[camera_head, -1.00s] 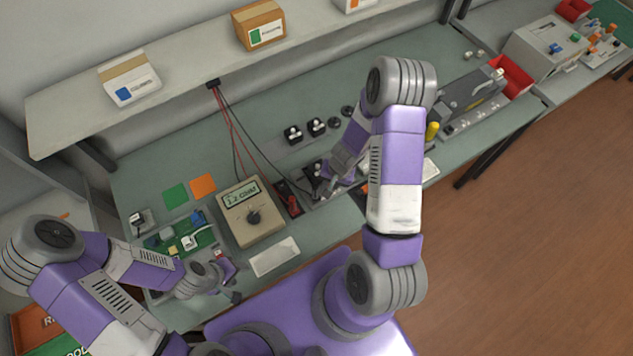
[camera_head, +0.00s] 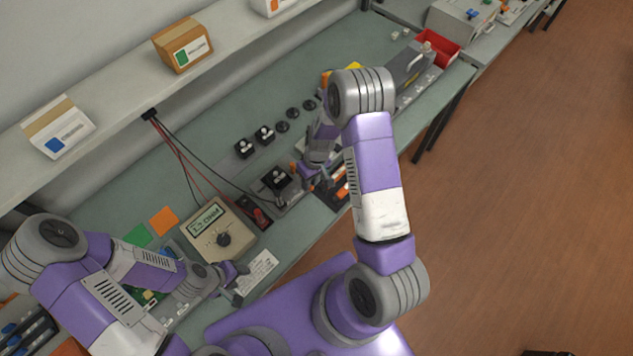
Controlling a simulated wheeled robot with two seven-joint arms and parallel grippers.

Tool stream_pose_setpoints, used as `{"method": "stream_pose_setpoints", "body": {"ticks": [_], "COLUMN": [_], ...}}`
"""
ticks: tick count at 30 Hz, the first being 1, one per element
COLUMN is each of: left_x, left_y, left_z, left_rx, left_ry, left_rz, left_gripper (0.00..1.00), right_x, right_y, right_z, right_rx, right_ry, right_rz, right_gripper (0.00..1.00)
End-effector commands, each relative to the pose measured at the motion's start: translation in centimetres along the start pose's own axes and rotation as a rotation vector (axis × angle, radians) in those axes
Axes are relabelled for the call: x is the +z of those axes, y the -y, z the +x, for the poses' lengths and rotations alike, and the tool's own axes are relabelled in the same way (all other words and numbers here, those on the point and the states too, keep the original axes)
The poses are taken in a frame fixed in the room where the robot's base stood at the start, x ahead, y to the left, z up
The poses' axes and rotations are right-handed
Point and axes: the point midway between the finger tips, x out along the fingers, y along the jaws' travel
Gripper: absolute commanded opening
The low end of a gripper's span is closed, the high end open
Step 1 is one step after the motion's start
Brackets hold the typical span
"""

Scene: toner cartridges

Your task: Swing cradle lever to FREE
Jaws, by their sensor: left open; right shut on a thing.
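A grey cradle (camera_head: 288,198) with a black block (camera_head: 276,178) on it sits at the bench's front middle, right of the meter. Its lever and any FREE marking are too small to make out. My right gripper (camera_head: 318,184) is just right of the cradle, low over the bench. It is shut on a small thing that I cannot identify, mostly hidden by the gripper. My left gripper (camera_head: 238,284) is open and empty near the front edge, beside a white printed card (camera_head: 257,268).
A meter (camera_head: 222,234) with red and black leads stands left of the cradle. Several black round and square parts (camera_head: 264,134) lie behind it. A dark tray with orange pieces (camera_head: 342,188) is at the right gripper's right. A grey machine (camera_head: 408,65) and red bin (camera_head: 440,46) stand farther right.

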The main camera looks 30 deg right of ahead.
Motion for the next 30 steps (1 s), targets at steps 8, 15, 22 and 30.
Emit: {"method": "stream_pose_setpoints", "body": {"ticks": [8, 15, 22, 30], "left_x": [0.00, 0.00, 0.00, 0.00], "left_y": [0.03, 0.02, 0.02, 0.03], "left_z": [0.05, 0.05, 0.05, 0.08], "left_rx": [0.000, 0.000, 0.000, 0.000], "left_ry": [0.000, 0.000, 0.000, 0.000], "left_rz": [0.000, 0.000, 0.000, 0.000], "left_gripper": [0.50, 0.50, 0.50, 0.50], "right_x": [-0.17, -0.14, -0.14, -0.25], "right_y": [0.21, 0.12, 0.10, 0.07], "right_z": [0.06, 0.03, 0.01, -0.75], "right_rx": [-0.001, -0.001, -0.001, 0.001], "right_ry": [0.004, 0.003, 0.002, -0.001], "right_rz": [-0.021, -0.018, -0.016, -0.017], "right_gripper": [0.00, 0.30, 0.48, 0.48]}}
